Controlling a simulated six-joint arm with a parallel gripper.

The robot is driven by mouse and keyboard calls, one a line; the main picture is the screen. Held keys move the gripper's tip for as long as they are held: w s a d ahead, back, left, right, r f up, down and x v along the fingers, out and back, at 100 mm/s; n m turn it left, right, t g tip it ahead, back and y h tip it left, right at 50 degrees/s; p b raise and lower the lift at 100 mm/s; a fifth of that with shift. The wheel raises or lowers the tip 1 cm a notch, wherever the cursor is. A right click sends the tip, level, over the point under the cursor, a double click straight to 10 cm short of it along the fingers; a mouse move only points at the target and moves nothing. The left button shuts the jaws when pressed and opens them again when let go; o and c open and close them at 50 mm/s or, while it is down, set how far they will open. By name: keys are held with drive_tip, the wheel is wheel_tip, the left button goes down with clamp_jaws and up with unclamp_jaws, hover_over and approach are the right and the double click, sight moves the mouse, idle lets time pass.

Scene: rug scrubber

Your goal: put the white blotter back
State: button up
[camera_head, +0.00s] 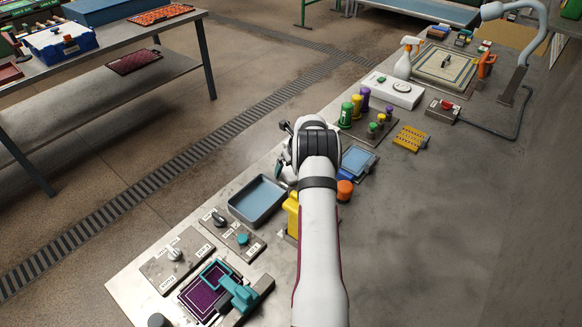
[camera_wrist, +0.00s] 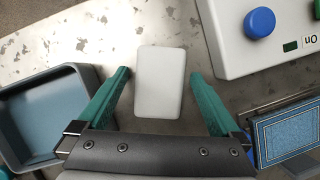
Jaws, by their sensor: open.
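The white blotter (camera_wrist: 160,82) is a plain, rounded white slab on the metal bench in the wrist view. My gripper (camera_wrist: 160,74) is open, with one teal finger on each side of the blotter and a gap on both sides. I cannot tell whether the fingertips are down at its height or still above it. In the head view my wrist and arm cover the fingers, and I cannot make out the blotter for certain.
A grey-blue tray (camera_head: 258,200) lies left of my arm and also shows in the wrist view (camera_wrist: 84,78). A white box with a blue knob (camera_wrist: 259,22) stands at upper right there. A blue framed rug piece (camera_wrist: 290,132) lies at right. A yellow object (camera_head: 292,213) stands beside my arm.

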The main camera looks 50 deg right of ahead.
drive_tip(key=v, duration=1.2)
drive_tip(key=a+r+n+y, duration=0.1)
drive_tip(key=a+r+n, duration=0.35)
drive_tip(key=a, duration=0.45)
drive_tip(key=a+r+n+y, duration=0.1)
drive_tip(key=a+r+n, duration=0.2)
drive_tip(key=a+n, duration=0.35)
drive_tip(key=a+r+n+y, duration=0.1)
drive_tip(key=a+r+n, duration=0.2)
drive_tip(key=a, duration=0.7)
drive_tip(key=s+a+r+n+g, duration=0.2)
drive_tip(key=s+a+n+g, duration=0.1)
drive_tip(key=s+a+n, duration=1.15)
drive_tip(key=s+a+f+n+g, duration=0.1)
drive_tip(key=s+a+f+n, duration=0.1)
drive_tip(key=s+a+n, duration=0.4)
drive_tip(key=s, duration=0.2)
drive_tip(key=shift+s+a+y, duration=0.3)
drive_tip(key=shift+n, duration=0.25)
